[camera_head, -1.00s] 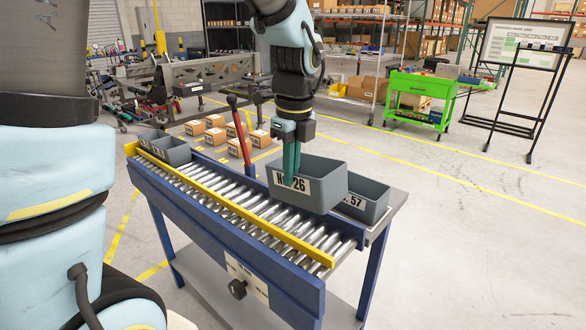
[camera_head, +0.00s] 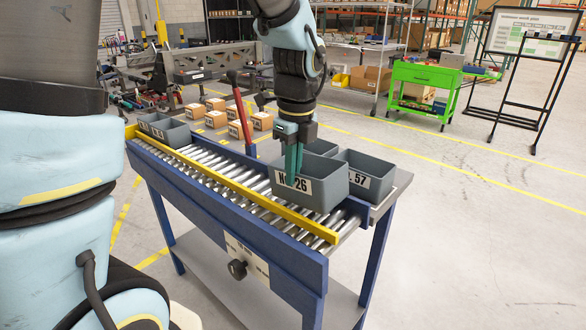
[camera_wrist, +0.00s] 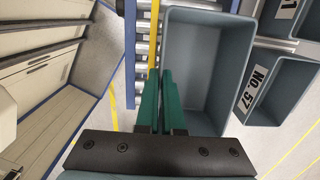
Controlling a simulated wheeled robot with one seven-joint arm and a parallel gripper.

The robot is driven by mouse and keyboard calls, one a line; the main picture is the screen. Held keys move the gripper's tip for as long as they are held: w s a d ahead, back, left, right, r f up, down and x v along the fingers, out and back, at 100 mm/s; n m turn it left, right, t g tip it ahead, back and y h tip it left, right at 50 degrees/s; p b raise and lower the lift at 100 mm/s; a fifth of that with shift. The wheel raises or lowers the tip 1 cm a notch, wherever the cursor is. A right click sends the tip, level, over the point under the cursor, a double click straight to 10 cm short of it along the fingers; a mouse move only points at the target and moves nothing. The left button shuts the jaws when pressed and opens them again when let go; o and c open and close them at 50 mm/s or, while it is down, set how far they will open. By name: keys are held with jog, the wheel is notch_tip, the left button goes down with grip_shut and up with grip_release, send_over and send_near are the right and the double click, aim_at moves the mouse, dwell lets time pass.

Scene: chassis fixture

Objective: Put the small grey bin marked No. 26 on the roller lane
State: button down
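The small grey bin marked No. 26 (camera_head: 325,193) is upright over the near right end of the roller lane (camera_head: 222,175). Its underside looks at or very near the rollers; I cannot tell whether it touches. My gripper (camera_head: 292,172) points down, its green fingers closed on one wall of this bin. In the wrist view, the fingers (camera_wrist: 157,103) are at the left wall of the empty bin (camera_wrist: 204,65), with the rollers (camera_wrist: 143,35) beyond and to the left. The bin hides part of the lane.
The grey bin marked 57 (camera_head: 368,177) and another grey bin (camera_head: 320,147) stand behind the held bin. Small grey bins (camera_head: 172,133) sit at the lane's far left end. A yellow rail (camera_head: 235,194) runs along the lane; a red lever (camera_head: 240,110) rises behind it.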

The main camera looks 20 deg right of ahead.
jog(key=shift+s+d+t+b, duration=0.25)
jog(key=shift+s+t+b, duration=0.15)
jog(key=shift+s+t+y, duration=0.1)
jog(key=shift+t+y, duration=0.2)
jog(key=shift+y, duration=0.1)
jog(key=shift+r, duration=0.1)
jog(key=shift+w+a, duration=0.25)
jog(key=shift+w, duration=0.2)
jog(key=shift+p, duration=0.85)
dwell(0.3)
jog(key=shift+f, duration=0.2)
jog(key=shift+s+b+x, duration=0.15)
jog(key=shift+b+x, duration=0.25)
jog(key=shift+x, duration=0.35)
jog(key=shift+s+b+x, duration=0.15)
jog(key=shift+b+x, duration=0.25)
jog(key=shift+x, duration=0.3)
jog(key=shift+d+f, duration=0.1)
jog(key=shift+d, duration=0.1)
